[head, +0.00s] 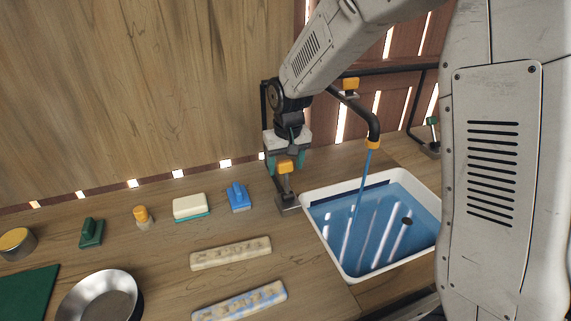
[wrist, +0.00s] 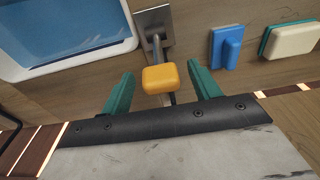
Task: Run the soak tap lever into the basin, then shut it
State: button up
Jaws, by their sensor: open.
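The tap lever has an orange knob (head: 285,167) on a stem rising from a metal base plate (head: 288,203) beside the basin's left side. The white basin (head: 325,245) holds blue water, and a blue stream (head: 361,185) runs into it from the black spout (head: 374,130) with an orange tip. My gripper (head: 286,162) is open with its green fingers on either side of the orange knob. In the wrist view the knob (wrist: 160,78) lies between the fingertips of my gripper (wrist: 161,72), with gaps at both sides. The base plate (wrist: 153,25) shows beyond it.
A blue block with a handle (head: 238,197), a cream-and-teal block (head: 191,208) and an orange-topped item (head: 143,215) stand left of the lever. Two mottled bars (head: 231,253) lie in front. A metal bowl (head: 98,298) is at front left. Another orange knob (head: 350,84) sits behind the spout.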

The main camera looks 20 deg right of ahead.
aim_at(287, 171)
notch_tip(287, 171, up, 8)
jog(key=shift+s+f, duration=0.25)
jog(key=shift+s, duration=0.2)
jog(key=shift+w, duration=0.1)
dwell(0.6)
jog(key=shift+w+g, duration=0.6)
jog(key=shift+w, duration=0.1)
jog(key=shift+f, duration=3.75)
jog(key=c, duration=1)
jog(key=shift+w, duration=0.1)
